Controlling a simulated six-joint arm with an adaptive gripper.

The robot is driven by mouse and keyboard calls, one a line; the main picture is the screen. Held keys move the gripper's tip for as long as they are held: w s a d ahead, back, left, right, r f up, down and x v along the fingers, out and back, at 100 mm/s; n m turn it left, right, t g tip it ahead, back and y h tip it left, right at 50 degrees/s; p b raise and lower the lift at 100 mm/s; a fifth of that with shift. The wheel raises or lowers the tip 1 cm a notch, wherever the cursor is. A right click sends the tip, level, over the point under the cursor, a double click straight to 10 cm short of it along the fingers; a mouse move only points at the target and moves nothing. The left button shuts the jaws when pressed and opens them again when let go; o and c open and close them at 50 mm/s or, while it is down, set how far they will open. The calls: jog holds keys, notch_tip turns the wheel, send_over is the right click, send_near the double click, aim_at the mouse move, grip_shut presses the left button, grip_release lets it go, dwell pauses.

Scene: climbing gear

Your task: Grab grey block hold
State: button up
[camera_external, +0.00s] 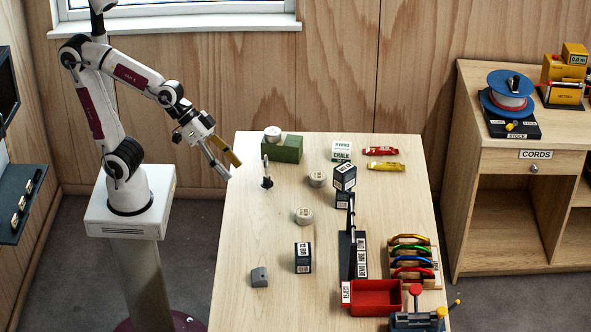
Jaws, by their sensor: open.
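The grey block hold (259,277) lies on the table near its front left edge, a small dark grey block with a small mark or hole on its face. My gripper (229,167) is open and hangs over the table's far left edge, well behind and above the grey block hold and apart from it. Its fingers point down and to the right. One finger side looks yellow. Nothing shows between the fingers.
The table (240,230) has free room around the grey block. A green box (284,149), a red tray (376,298) and a carabiner rack (412,262) are further off.

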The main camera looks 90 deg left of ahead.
jog(key=w+d+t+h, duration=0.1)
jog(key=w+d+t, duration=0.1)
jog(key=w+d, duration=0.75)
jog(key=n+t+y, duration=0.3)
jog(key=y, duration=0.1)
send_over(258, 279)
notch_tip(258, 279, down, 13)
jog(key=shift+r, duration=0.2)
jog(key=s+f+t+y, duration=0.1)
jog(key=s+f+y, duration=0.1)
jog(key=s, duration=0.1)
jog(key=s+f+t+y, duration=0.1)
jog(key=s+f, duration=0.2)
jog(key=shift+s+f+y, duration=0.15)
jog(key=shift+y, duration=0.25)
jog(key=shift+s+a+f, duration=0.1)
jog(key=shift+s+f, duration=0.1)
jog(key=shift+s, duration=0.25)
jog(key=shift+w, duration=0.1)
jog(key=shift+x, duration=1.2)
